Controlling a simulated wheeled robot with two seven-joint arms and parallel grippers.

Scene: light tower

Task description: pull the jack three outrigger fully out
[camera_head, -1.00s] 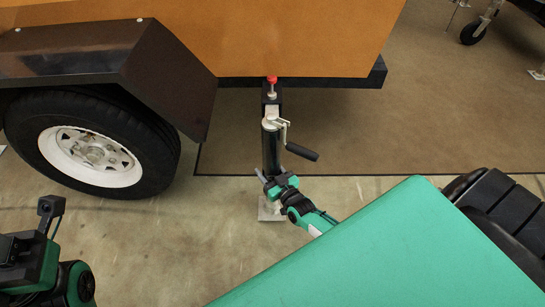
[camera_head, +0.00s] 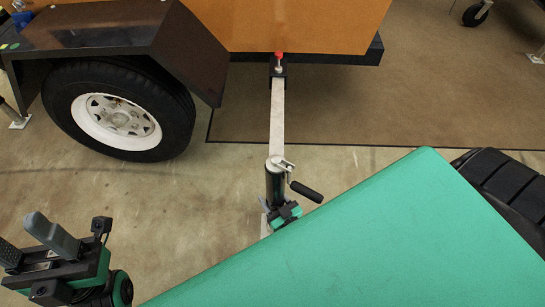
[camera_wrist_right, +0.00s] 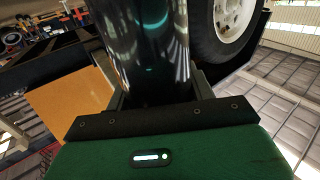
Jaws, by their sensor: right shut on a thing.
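The jack three outrigger (camera_head: 278,115) is a pale metal bar that extends from a black socket under the orange trailer body towards me. The black jack tube (camera_head: 275,184) stands upright at its near end, with a crank handle (camera_head: 306,191) on its right. A red-topped pin (camera_head: 278,60) sits at the socket. My right gripper (camera_head: 275,208) is shut on the lower part of the jack tube; the tube (camera_wrist_right: 148,50) fills the space between its fingers in the right wrist view. My left gripper (camera_head: 45,233) is open and empty at the lower left.
The trailer wheel (camera_head: 120,115) and dark fender (camera_head: 130,30) stand left of the outrigger. My green body panel covers the lower right and hides part of my right arm. Bare concrete floor (camera_head: 180,215) lies left of the jack.

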